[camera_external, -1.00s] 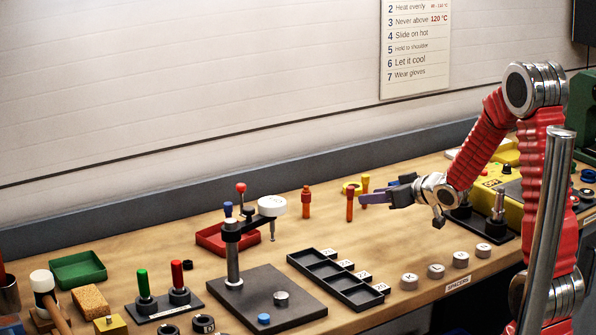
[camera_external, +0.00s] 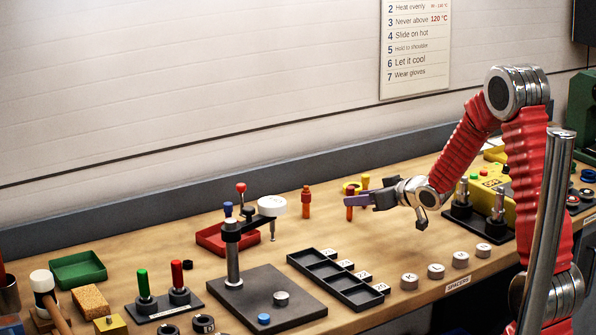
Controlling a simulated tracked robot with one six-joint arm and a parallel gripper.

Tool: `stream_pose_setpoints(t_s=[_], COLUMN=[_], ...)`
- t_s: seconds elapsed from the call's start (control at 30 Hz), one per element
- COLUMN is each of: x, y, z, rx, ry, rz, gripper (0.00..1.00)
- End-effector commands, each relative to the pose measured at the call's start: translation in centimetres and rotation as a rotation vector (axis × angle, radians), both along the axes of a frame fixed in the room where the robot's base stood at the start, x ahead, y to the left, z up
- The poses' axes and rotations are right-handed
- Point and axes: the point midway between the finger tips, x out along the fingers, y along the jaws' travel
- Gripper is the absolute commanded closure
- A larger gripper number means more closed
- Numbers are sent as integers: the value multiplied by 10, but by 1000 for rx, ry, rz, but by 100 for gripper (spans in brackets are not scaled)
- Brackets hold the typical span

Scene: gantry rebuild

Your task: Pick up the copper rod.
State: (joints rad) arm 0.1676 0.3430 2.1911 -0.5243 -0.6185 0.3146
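Two orange-copper upright pieces stand on the bench. One copper rod (camera_external: 350,214) is at my gripper (camera_external: 352,201); a purple finger crosses in front of its middle, and its top and foot show above and below. My gripper is low and level, pointing left. The far finger is hidden, so I cannot tell whether the fingers touch the rod or how far apart they are.
A black compartment tray (camera_external: 325,270) and several pale spacers (camera_external: 436,271) lie in front. Bare bench surrounds the rod.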

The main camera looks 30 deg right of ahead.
Motion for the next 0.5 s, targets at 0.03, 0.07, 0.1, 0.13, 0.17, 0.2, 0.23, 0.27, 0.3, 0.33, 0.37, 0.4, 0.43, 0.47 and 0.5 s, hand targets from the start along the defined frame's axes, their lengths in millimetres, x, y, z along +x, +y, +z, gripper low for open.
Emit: stream_pose_setpoints(t_s=[0.03, 0.07, 0.1, 0.13, 0.17, 0.2, 0.23, 0.27, 0.3, 0.33, 0.37, 0.4, 0.43, 0.47, 0.5], x=[4, 7, 11, 14, 17, 22, 25, 28, 32, 34, 35, 37, 38, 38, 39], y=[1, 2, 3, 4, 4, 5, 6, 6, 6, 7, 7, 7, 7, 7, 7], z=[-4, -5, -7, -9, -10, -12, -14, -15, -15, -16, -17, -18, -19, -19, -18], rx=[0, 0, -1, -1, 0, 0, -1, 0, 0, 0, 0, 0, 0, 0, 0], ry=[2, 1, 1, 2, 2, 1, 1, 1, 0, 0, 1, 1, 1, 0, 0], rz=[1, 1, 1, 1, 2, 2, 1, 1, 0, 0, 0, 0, 0, -1, -1], gripper=[66, 66, 66, 66, 66, 66, 66, 66, 66, 66, 66, 66, 66, 66, 66])
